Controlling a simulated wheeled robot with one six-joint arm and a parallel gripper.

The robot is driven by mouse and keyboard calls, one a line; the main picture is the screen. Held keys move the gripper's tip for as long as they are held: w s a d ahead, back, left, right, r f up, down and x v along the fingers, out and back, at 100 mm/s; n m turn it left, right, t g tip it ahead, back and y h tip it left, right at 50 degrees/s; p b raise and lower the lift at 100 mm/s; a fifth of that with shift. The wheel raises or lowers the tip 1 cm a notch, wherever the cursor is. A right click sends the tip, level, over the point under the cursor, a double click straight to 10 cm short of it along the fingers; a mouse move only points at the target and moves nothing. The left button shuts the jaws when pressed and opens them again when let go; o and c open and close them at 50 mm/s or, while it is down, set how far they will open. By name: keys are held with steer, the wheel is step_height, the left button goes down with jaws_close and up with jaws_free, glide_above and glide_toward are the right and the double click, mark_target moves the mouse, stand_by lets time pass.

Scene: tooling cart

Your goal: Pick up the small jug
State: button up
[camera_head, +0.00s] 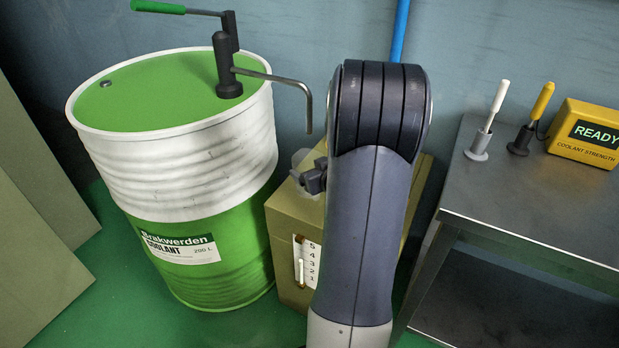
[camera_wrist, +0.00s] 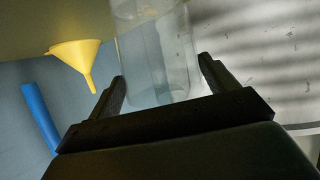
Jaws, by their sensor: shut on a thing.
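The small jug (camera_wrist: 155,45) is clear and see-through. In the wrist view it stands between the two dark fingers of my gripper (camera_wrist: 162,70), which is shut on it. In the head view a pale bit of the jug (camera_head: 300,157) shows beside my gripper (camera_head: 314,180), over the top of the olive tank (camera_head: 283,222). My arm hides part of that tank top. I cannot tell whether the jug touches the tank.
A green and white coolant drum (camera_head: 180,170) with a hand pump (camera_head: 227,65) stands close on the left. A metal cart (camera_head: 560,205) on the right bears a yellow READY meter (camera_head: 585,135). The wrist view shows a yellow funnel (camera_wrist: 75,55) and a blue pipe (camera_wrist: 39,115).

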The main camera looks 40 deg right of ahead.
steer(key=c, duration=0.5)
steer(key=shift+r, duration=0.1)
steer(key=shift+c, duration=0.2)
step_height(320, 180, up, 10)
steer(key=p, duration=0.5)
stand_by(3.1)
